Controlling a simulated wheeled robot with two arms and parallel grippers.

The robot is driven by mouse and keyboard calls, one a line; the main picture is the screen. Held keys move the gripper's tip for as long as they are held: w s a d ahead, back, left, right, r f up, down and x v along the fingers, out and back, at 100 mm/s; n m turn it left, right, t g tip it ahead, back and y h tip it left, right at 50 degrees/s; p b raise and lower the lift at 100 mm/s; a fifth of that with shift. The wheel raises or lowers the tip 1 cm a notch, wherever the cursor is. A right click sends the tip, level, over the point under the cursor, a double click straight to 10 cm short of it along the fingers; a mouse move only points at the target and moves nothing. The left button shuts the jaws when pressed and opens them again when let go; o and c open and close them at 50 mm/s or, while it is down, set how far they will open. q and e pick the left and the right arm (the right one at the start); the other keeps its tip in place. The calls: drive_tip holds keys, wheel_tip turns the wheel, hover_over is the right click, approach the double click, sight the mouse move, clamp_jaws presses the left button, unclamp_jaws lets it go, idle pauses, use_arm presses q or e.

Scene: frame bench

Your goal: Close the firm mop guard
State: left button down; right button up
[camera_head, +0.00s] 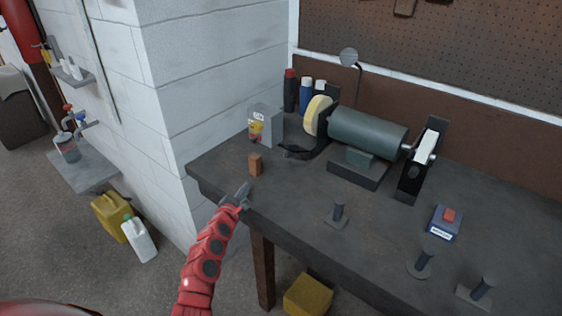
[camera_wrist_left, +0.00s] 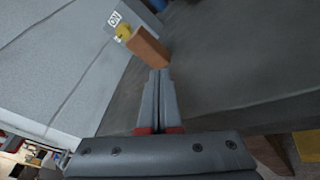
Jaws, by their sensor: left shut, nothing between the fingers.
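A grey bench polisher (camera_head: 368,135) stands at the back of the bench. A cream mop (camera_head: 317,116) is on its left end, with a dark guard part (camera_head: 302,152) below. A narrower white mop (camera_head: 426,147) is on its right end, within a dark guard (camera_head: 410,183). Both mops are exposed; I cannot tell which is the firm one. My left gripper (camera_head: 243,190) is shut and empty at the bench's front left edge, well short of the polisher. Its closed fingers also show in the left wrist view (camera_wrist_left: 159,80). My right gripper is out of view.
A brown block (camera_head: 255,164) stands just beyond my left gripper. A grey box (camera_head: 265,125) and several bottles (camera_head: 305,93) stand behind it. The bench's middle front is mostly clear.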

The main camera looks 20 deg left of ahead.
use_arm(q)
drive_tip(key=d+r+n+h, duration=0.1)
drive_tip(key=d+r+n+g+h, duration=0.1)
drive_tip(key=h, duration=0.1)
drive_tip(key=w+d+r+n+g+h, duration=0.1)
drive_tip(key=d+h, duration=0.1)
drive_tip(key=shift+d+r+n, duration=0.1)
drive_tip(key=shift+r+n, duration=0.15)
drive_tip(key=shift+n, duration=0.05)
drive_tip(key=shift+d+h, duration=0.15)
drive_tip(key=shift+h, duration=0.25)
drive_tip(key=b+x, duration=0.1)
drive_tip(key=x, duration=0.8)
drive_tip(key=shift+w+f, duration=0.15)
drive_tip(key=shift+f, duration=0.1)
drive_tip(key=w+r, duration=0.1)
drive_tip(key=r, duration=0.1)
drive_tip(key=shift+w+d+r+p, duration=0.4)
drive_tip(key=shift+w+d+r, duration=0.1)
drive_tip(key=shift+w+r, duration=0.05)
drive_tip(key=shift+r, duration=0.25)
